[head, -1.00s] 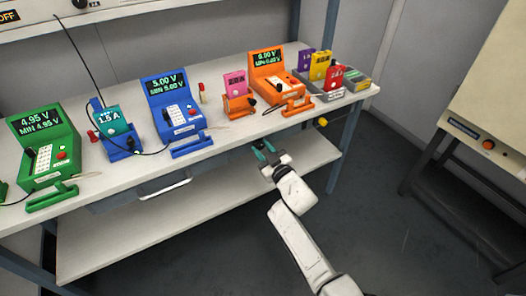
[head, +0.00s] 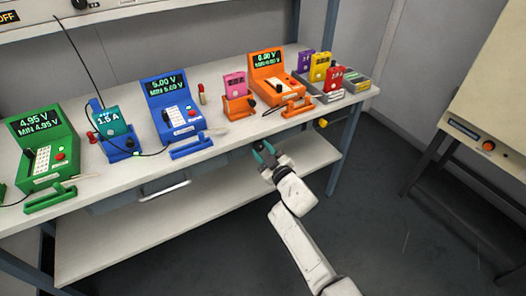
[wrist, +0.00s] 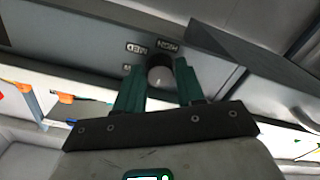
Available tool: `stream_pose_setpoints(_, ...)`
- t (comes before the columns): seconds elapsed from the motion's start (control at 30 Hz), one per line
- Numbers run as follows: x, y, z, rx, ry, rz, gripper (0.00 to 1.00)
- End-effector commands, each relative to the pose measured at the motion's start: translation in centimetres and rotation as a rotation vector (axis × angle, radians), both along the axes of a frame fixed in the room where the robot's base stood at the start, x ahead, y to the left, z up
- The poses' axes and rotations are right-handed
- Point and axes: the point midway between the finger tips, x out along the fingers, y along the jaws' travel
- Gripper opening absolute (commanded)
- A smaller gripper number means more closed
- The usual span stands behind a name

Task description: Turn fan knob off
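In the wrist view a round knob with a pale grey face and dark rim (wrist: 160,74) sits on a grey panel (wrist: 98,33), beside small labels; HIGH and MED are legible. The two dark green fingers of my gripper (wrist: 160,85) stand on either side of it. Whether both fingers press on the knob is not clear. In the head view my gripper (head: 264,152) is just below the bench's front edge, near the middle right. The knob it straddles is hidden there.
The bench top (head: 225,140) above my gripper carries green, blue and orange testers, with coloured pouch cells at right. A lower shelf (head: 200,205) runs beneath. A drawer handle (head: 164,188) is left of my gripper. Grey floor (head: 400,230) is open at right.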

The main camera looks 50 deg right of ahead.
Motion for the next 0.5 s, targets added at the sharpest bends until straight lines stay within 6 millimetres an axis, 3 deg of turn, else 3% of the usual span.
stream_pose_setpoints(0.2,0.0,0.02,-0.01,0.001,0.0,0.0,0.59)
stream_pose_setpoints(0.5,-0.29,0.08,0.0,0.002,-0.001,0.0,0.59)
